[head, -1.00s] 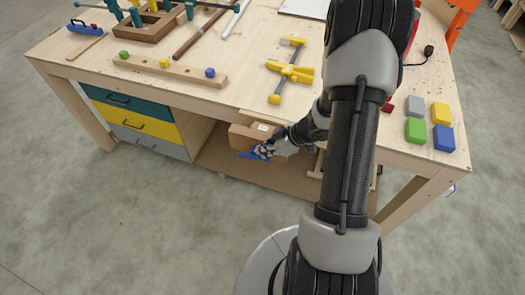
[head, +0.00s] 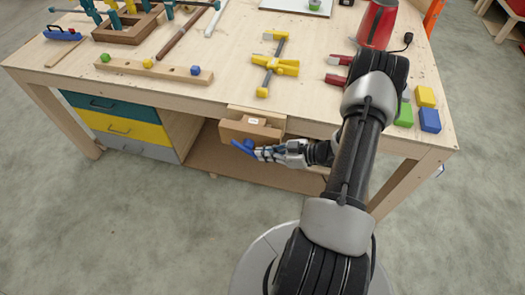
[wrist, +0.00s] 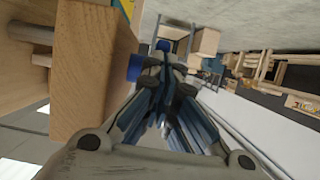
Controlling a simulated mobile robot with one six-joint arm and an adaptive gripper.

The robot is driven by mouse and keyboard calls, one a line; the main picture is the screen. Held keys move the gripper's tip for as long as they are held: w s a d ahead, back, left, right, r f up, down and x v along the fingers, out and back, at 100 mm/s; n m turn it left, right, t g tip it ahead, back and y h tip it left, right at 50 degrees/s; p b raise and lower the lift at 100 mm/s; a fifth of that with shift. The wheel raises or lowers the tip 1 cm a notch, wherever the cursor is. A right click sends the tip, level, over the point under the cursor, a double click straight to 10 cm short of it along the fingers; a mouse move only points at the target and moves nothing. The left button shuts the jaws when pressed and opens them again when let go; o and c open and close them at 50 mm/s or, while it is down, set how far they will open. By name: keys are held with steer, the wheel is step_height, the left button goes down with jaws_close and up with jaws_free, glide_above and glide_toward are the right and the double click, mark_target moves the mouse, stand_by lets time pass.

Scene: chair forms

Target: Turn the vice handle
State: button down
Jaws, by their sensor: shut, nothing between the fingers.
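The vice is a wooden jaw block (head: 250,129) on the front edge of the workbench. Its blue handle (head: 243,147) is in front of the block and slants, with the left end higher. My gripper (head: 259,153) is at the right end of the handle, pointing left, its fingers shut with nothing between them. I cannot tell whether they touch the handle. In the wrist view the block (wrist: 90,70) fills the left side, a blue handle part (wrist: 135,68) shows beside it, and my gripper (wrist: 163,62) is just right of that. The fingers partly hide the handle.
The workbench top (head: 330,105) is above my gripper. It bears a yellow clamp (head: 275,66), a red kettle (head: 377,24) and coloured blocks (head: 429,120). Drawers (head: 125,126) are at the left, and a lower shelf (head: 205,160) lies below the vice. Floor in front is free.

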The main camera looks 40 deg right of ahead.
steer(key=shift+w+a+f+b, duration=0.15)
steer(key=shift+w+f+b, duration=0.1)
steer(key=shift+f, duration=0.45)
steer(key=shift+w+a+f+b, duration=0.1)
steer(key=shift+f+b, duration=0.1)
steer(key=shift+f, duration=0.55)
steer(key=shift+w+a+f+b, duration=0.15)
steer(key=shift+w+f+b, duration=0.1)
steer(key=shift+f, duration=0.45)
